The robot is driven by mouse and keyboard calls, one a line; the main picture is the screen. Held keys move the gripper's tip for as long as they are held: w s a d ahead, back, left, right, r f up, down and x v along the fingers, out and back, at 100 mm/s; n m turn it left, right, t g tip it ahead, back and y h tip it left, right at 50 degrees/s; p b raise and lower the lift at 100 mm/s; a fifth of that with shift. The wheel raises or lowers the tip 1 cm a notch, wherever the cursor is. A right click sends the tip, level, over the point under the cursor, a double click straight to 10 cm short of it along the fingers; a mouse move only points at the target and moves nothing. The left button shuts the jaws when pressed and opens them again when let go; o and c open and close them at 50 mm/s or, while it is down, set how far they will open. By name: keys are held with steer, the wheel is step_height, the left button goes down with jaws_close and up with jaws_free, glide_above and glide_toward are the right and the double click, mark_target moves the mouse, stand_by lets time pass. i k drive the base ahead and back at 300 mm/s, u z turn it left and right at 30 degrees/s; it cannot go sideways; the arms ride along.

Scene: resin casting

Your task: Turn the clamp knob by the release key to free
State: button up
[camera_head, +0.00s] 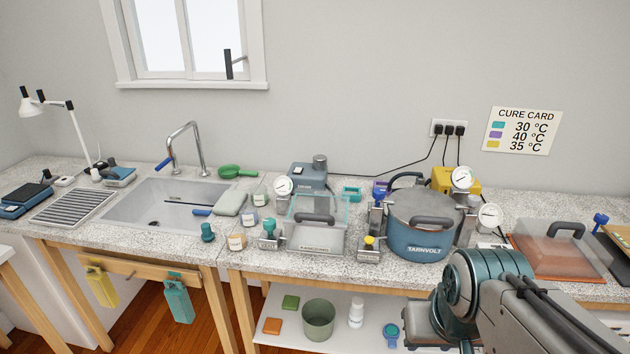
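A clear-lidded box (315,234) stands mid-counter, with a teal-knobbed clamp (269,227) at its left and a yellow-knobbed clamp (369,241) at its right. A blue pot marked TARNVOLT (420,238) stands right of them, with a dark-handled lid and metal fittings at its sides. I cannot tell which knob is the clamp knob by the release key, or whether any clamp is tight. No release key can be made out for certain. My arm reaches in from the lower right, in front of the counter. My gripper's fingers are not visible.
Gauges (462,178), jars (236,240) and a blue pump-like unit (308,176) crowd the counter. A sink (180,205) is left, a clear-covered orange tray (555,250) right. A shelf (340,333) below holds a green bucket (318,315). Bottles (178,302) hang under the sink counter.

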mark_target(379, 194)
steer(key=u, duration=0.25)
steer(key=i, duration=1.2)
steer(key=z, duration=0.4)
